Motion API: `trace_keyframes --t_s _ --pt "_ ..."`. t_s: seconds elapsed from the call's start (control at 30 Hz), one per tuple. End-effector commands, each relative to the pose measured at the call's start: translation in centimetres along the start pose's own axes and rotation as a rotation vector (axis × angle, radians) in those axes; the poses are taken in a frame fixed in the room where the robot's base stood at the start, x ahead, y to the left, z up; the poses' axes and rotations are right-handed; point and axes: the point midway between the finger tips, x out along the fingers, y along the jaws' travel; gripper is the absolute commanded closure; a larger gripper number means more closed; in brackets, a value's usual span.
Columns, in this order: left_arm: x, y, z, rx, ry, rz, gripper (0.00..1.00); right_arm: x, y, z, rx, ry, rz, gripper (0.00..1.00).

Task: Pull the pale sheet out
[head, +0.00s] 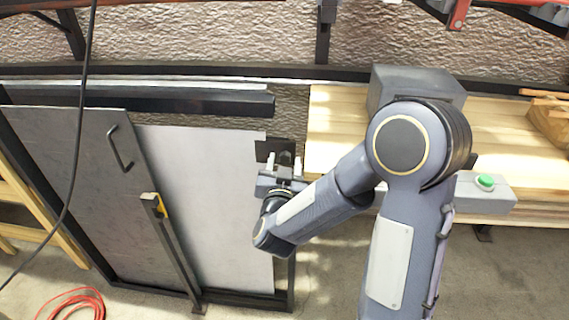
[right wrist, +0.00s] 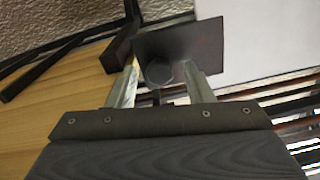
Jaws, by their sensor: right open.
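The pale sheet (head: 205,205) stands upright in a dark metal rack (head: 240,299), partly behind a grey sheet (head: 75,170) with a bar handle. Its right part also shows in the right wrist view (right wrist: 265,40). My right gripper (head: 284,163) is open at the sheet's upper right edge. In the right wrist view, a small dark plate (right wrist: 195,42) lies just beyond and partly between the fingers (right wrist: 160,72). I cannot tell whether the plate belongs to the sheet or the rack, or whether the fingers touch it. My left gripper is out of view.
A slanted dark post (head: 175,250) with a yellow piece stands before the sheets. A dark beam (head: 190,100) crosses above them. Stacked boards (head: 335,135) and a box with a green button (head: 485,181) are at right. A black cable (head: 78,130) hangs at left; red cable (head: 75,303) lies below.

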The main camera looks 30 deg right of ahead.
Motion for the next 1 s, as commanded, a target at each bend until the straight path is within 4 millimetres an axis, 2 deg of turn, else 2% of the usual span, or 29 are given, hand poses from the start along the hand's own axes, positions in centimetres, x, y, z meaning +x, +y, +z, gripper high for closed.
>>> trace_keyframes --t_s 0.5,1.0 --pt "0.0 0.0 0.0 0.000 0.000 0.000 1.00 -7.1 0.0 0.0 0.000 0.000 -0.002 0.53" --pt "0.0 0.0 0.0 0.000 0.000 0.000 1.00 -7.7 0.1 0.0 0.000 0.001 0.001 0.53"
